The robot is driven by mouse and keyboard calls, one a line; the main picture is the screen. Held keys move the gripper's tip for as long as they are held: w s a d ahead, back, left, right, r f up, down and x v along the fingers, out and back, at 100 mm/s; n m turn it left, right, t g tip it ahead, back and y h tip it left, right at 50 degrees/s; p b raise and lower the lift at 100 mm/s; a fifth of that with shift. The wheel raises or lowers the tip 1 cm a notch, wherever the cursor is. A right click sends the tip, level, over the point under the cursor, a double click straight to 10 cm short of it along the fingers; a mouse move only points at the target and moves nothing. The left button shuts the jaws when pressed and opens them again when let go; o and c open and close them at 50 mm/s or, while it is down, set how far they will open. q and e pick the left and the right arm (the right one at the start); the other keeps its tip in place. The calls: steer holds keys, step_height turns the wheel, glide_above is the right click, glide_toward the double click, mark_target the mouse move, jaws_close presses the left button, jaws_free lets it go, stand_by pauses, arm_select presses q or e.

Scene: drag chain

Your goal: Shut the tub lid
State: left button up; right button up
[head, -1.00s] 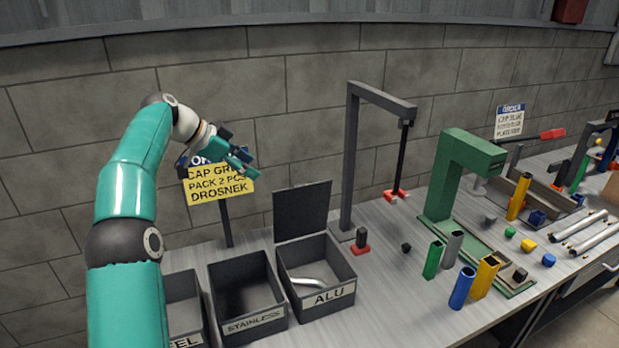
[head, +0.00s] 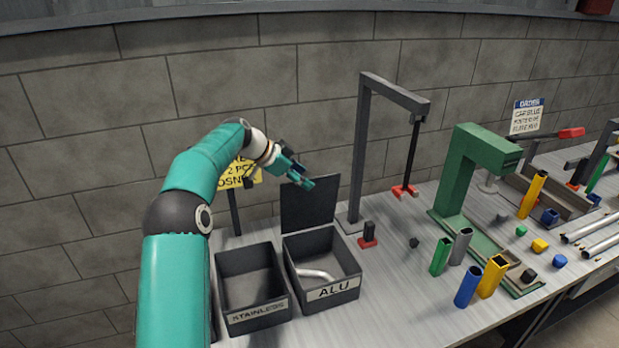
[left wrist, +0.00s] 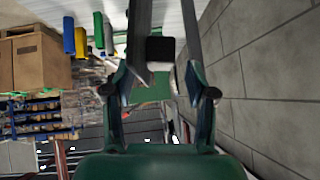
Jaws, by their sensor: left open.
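A pale bent tube lies inside the tub. My left gripper (head: 304,180) is open and appears empty, at the lid's top edge in the picture; I cannot tell whether it touches. In the left wrist view its two fingers (left wrist: 161,85) are spread apart. My right gripper is in neither view.
The STAINLESS tub (head: 252,315) stands left of the ALU tub. A yellow sign (head: 242,176) is partly behind my arm. A grey gantry (head: 358,150) rises close to the lid's right, with a small red-and-black piece (head: 368,236) by its foot. A green press (head: 467,165) stands farther right.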

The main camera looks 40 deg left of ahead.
mark_target(308, 202)
arm_select(q)
steer(key=shift+p+x, duration=0.3)
steer(key=shift+x, duration=1.3)
jaws_close()
